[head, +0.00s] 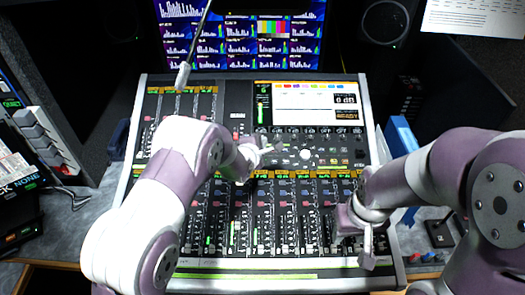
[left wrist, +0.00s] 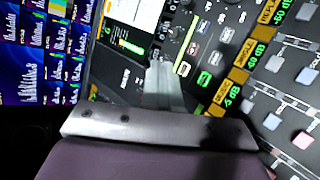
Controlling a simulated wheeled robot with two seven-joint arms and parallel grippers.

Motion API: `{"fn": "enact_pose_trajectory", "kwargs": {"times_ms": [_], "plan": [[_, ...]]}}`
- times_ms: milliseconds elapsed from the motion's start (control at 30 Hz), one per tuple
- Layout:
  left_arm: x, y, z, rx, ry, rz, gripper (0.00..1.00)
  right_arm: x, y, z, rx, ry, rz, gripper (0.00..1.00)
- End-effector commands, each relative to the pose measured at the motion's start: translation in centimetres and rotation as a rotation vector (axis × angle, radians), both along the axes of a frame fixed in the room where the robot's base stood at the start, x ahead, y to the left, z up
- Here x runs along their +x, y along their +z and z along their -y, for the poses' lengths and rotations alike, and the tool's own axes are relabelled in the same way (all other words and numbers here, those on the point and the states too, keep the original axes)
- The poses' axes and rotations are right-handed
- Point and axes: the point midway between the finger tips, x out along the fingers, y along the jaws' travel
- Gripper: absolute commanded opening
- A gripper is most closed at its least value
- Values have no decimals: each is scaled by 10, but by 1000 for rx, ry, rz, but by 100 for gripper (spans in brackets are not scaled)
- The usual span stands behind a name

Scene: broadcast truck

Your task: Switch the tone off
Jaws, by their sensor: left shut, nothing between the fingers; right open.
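The mixing console (head: 228,120) fills the middle of the head view, with rows of faders, small buttons and a built-in screen (head: 315,98). I cannot tell which button is the tone switch. My left gripper (head: 268,152) is shut and empty, over the upper middle of the console. My right gripper (head: 362,240) is open and empty, over the console's lower right faders.
A microphone on a thin boom (head: 183,75) hangs over the console's upper left. A wide monitor (head: 240,35) stands behind it. Dark speakers flank the back. A blue binder (head: 401,140) stands right of the console, and equipment with grey keys (head: 40,130) stands at the left.

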Motion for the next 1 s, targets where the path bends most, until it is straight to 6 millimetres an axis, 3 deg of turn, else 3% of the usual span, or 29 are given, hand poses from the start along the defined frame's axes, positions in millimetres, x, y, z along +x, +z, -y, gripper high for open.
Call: {"fn": "enact_pose_trajectory", "kwargs": {"times_ms": [100,200,567,1000], "plan": [[6,13,2,-174,73,11,0,0,0,0,0,0,0,43],[7,15,2,-237,101,1,0,0,0,0,0,0,0,43],[8,13,2,-246,107,-6,0,0,-2,0,0,0,1,43],[29,-44,2,-244,106,-6,0,0,-48,0,0,0,0,43]]}}
